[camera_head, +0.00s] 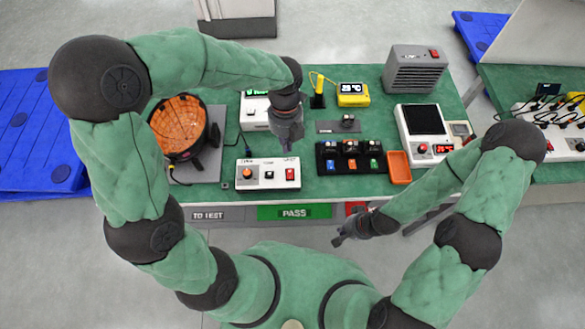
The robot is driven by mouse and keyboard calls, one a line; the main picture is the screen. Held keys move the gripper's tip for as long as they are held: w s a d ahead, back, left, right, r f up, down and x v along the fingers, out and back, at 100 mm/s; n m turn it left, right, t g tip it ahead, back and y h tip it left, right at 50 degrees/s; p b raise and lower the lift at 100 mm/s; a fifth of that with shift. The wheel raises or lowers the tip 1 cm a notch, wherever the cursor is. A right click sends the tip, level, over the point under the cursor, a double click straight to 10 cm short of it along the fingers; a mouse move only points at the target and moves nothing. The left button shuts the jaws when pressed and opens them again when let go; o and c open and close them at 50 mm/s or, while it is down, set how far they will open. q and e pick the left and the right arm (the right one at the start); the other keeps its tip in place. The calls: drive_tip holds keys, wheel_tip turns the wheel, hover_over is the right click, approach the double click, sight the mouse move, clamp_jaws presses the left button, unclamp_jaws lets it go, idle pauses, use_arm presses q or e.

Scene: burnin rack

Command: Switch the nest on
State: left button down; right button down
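I cannot tell for sure which device is the nest. A black three-slot fixture (325,168) stands on the green bench, with small modules in its slots and blue, orange and green marks along its front. Left of it is a white control box (246,184) with an orange knob (247,173), a middle button and a red switch (290,174). My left gripper (285,149) points down over the bench, above and behind the control box's right end; its finger gap is unclear. My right gripper (340,240) is in front of the bench, away from the devices; its opening is unclear.
An orange-lined round chamber (180,125) stands left. A yellow display meter (352,95), a grey vented box (415,70) and a white unit with a dark panel (423,120) stand behind and right. An orange tray (398,167) lies right of the fixture.

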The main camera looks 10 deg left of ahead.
sight(287, 177)
use_arm(q)
drive_tip(key=shift+f, duration=0.1)
drive_tip(key=f+b, duration=0.1)
drive_tip(key=f, duration=0.3)
drive_tip(key=s+f+b, duration=0.1)
drive_tip(key=f+b, duration=0.1)
drive_tip(key=f, duration=0.3)
drive_tip(key=f+b, duration=0.2)
drive_tip(key=f, duration=0.2)
drive_tip(key=shift+s+d+f, duration=0.2)
drive_tip(key=shift+s+f, duration=0.15)
